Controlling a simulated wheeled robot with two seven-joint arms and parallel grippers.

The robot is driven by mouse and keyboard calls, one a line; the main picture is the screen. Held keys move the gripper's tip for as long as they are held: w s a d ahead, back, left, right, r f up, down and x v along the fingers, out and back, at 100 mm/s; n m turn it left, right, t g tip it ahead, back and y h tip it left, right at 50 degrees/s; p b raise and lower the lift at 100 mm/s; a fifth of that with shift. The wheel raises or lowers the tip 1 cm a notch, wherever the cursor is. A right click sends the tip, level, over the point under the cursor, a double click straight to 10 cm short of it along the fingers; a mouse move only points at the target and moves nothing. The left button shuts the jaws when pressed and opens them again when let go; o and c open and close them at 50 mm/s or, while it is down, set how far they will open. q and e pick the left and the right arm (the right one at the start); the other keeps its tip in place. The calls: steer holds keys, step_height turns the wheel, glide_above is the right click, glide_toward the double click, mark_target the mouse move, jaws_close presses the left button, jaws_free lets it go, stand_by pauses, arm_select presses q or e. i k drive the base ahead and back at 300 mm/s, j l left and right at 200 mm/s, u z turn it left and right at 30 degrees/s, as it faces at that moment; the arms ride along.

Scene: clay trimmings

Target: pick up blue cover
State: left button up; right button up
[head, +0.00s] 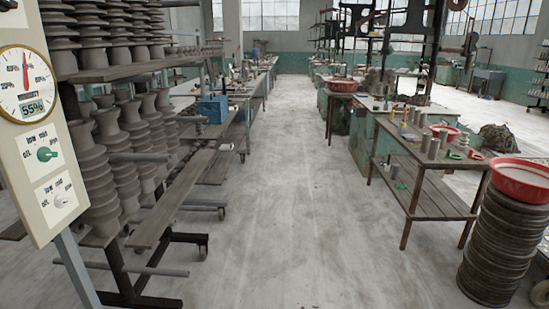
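A blue box-shaped thing (212,109) sits on the left side, on a cart or bench beyond the near rack. It is small and far off, and I cannot tell whether it is the blue cover. No other clearly blue cover shows. Neither of my grippers is in the head view.
A control panel with a dial (27,95) stands close at left, beside a rack of stacked clay insulators (95,175). A wooden table (425,170) and a stack of discs (503,245) topped by a red basin (522,180) stand at right. The middle aisle floor (285,190) is clear.

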mark_target(216, 108)
steer(key=i, duration=2.25)
steer(key=l+z, duration=0.05)
steer(key=l, duration=0.05)
